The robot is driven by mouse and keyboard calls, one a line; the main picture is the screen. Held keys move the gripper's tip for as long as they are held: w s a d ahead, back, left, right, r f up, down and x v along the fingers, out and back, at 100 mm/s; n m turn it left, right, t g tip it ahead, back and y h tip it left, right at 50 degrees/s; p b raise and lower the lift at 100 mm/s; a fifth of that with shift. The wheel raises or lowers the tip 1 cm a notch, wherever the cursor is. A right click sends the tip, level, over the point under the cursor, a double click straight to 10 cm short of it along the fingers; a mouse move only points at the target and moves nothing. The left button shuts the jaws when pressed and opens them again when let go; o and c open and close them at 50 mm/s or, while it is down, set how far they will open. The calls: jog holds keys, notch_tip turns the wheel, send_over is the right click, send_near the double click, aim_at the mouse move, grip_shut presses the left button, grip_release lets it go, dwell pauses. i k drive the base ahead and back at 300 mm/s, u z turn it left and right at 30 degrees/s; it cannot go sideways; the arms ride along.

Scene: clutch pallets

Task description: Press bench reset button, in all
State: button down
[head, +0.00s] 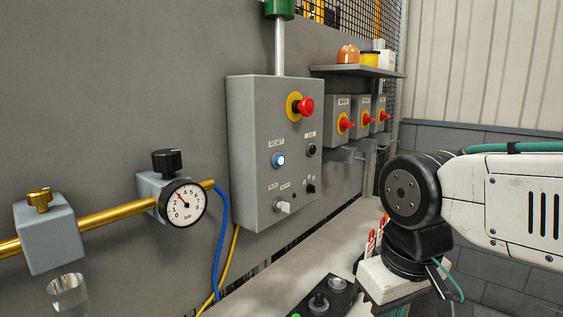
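The reset button (278,160) is a round push button glowing blue-white, under a "RESET" label on the front of a grey control box (255,125) mounted on the wall. Nothing covers it or touches it. My arm comes in from the right, its dark wrist joint well to the right of the box. Under the wrist hangs what looks like the body of my gripper (388,283), low at the bottom right and apart from the button. Its fingers do not show, so its opening is hidden.
A red emergency stop (306,105) on a yellow ring sits above the button; a black button (312,149) and a selector knob (283,206) are nearby. Red-handled switches (345,124) stand to the right. A gauge (183,203) and brass pipe are left. A joystick panel (322,297) lies below.

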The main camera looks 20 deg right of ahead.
aim_at(280, 160)
jog(key=k, duration=1.35)
jog(key=u, duration=0.45)
jog(key=i, duration=0.9)
jog(key=u, duration=0.4)
